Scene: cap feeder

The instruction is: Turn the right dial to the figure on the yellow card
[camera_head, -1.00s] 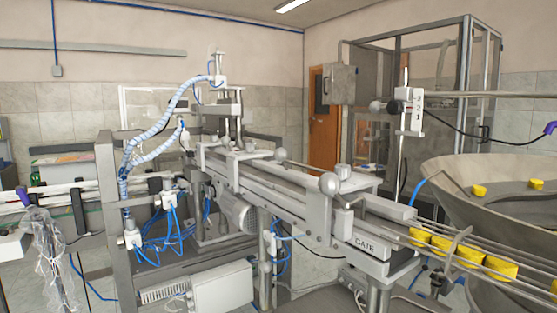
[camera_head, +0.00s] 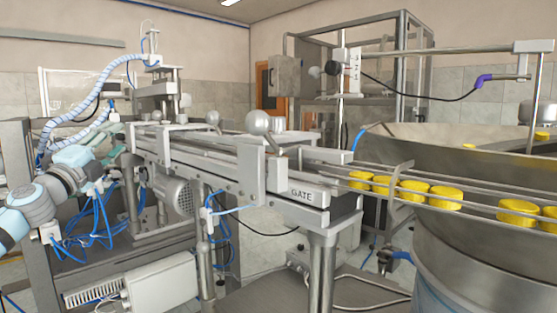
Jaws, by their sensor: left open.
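I cannot make out any yellow card or any dial with a clear scale in the head view. A small white plate with figures (camera_head: 354,70) is fixed to the upright post at the upper middle, with a round grey knob (camera_head: 315,72) just left of it. My left gripper (camera_head: 110,152) is at the left edge of the machine, beside the blue cables and well apart from the plate. It is open, and its fingers are small and partly lost against the machine. My right gripper is not in view.
A rail with several yellow caps (camera_head: 413,190) runs to the big steel bowl (camera_head: 440,150) at right. The gate block (camera_head: 303,195) stands in front. Round metal knobs (camera_head: 258,123) sit on the conveyor frame. Blue hoses (camera_head: 85,225) hang near my left arm.

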